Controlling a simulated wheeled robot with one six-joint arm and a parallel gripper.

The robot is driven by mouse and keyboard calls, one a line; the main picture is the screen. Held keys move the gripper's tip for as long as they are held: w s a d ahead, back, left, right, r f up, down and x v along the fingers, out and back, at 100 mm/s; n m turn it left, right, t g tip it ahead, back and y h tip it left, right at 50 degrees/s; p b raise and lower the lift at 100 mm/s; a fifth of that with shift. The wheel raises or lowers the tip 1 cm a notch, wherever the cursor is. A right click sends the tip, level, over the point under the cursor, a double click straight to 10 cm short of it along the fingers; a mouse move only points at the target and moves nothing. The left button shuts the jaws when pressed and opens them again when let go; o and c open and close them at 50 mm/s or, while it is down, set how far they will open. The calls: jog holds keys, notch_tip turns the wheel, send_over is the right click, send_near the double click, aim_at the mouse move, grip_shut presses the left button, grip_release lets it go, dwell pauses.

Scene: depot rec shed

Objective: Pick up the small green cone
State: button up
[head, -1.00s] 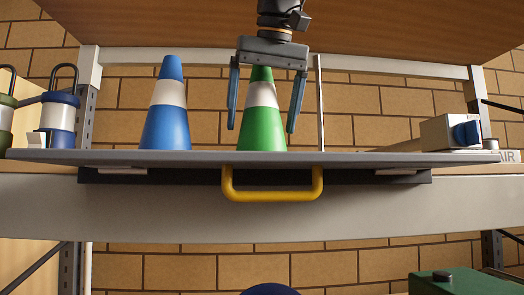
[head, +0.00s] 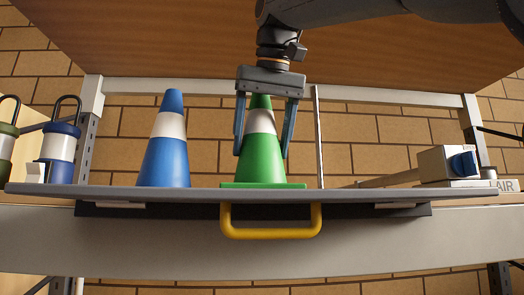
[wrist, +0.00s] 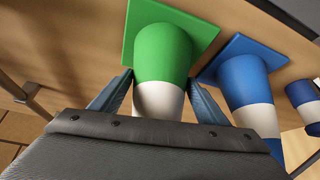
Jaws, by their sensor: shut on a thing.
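The green cone (head: 263,170) with a white band stands upright in the head view, at the front of the grey shelf board (head: 330,193). Its square green base shows just above the board's front edge; I cannot tell whether it still touches the board. My gripper (head: 261,156) comes from above, pointing down, and is shut on the cone with one blue-grey finger on each side. In the wrist view the green cone (wrist: 163,50) sits between the fingers of my gripper (wrist: 160,80), its base away from the palm.
A blue cone (head: 165,160) stands just left. A blue lantern (head: 58,148) and a green lantern (head: 7,140) are at far left. A box with a blue knob (head: 447,164) lies at right. A wooden panel (head: 150,40) is overhead. A yellow handle (head: 270,233) hangs in front.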

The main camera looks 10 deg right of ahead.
aim_at(262, 101)
notch_tip(262, 101, up, 7)
jog(key=shift+w+r, duration=0.1)
jog(key=shift+w, duration=0.05)
jog(key=shift+r, duration=0.9)
